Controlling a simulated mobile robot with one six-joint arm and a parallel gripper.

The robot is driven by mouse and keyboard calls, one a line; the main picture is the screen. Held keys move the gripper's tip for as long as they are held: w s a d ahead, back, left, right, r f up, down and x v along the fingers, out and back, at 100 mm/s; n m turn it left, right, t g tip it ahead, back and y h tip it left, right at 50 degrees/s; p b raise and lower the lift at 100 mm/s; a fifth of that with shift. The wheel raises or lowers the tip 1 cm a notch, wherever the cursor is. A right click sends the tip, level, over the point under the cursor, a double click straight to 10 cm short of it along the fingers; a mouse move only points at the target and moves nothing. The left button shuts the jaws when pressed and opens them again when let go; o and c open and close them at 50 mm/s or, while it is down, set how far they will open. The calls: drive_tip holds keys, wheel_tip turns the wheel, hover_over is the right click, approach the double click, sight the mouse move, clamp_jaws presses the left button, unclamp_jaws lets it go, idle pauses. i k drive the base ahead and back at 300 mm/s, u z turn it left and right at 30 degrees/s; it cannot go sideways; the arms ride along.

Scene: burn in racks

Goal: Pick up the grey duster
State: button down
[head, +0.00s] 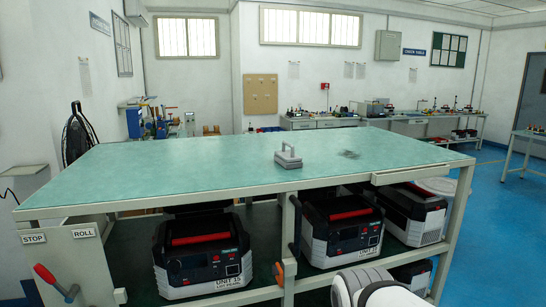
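A grey block with a raised handle (288,158), which looks like the grey duster, rests on the green top of the large workbench (180,165), near the middle. It stands free, with nothing touching it except the bench top. A rounded white and grey part of my arm shows at the bottom edge, right of centre. My gripper is not in view.
Black and red power units (203,253) stand under the bench. A red-handled lever (50,278) projects at front left. Blue floor (500,240) is clear at right.

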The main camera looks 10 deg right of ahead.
sight(288, 159)
drive_tip(key=z, duration=0.3)
drive_tip(key=i, duration=0.75)
drive_tip(key=z, duration=0.4)
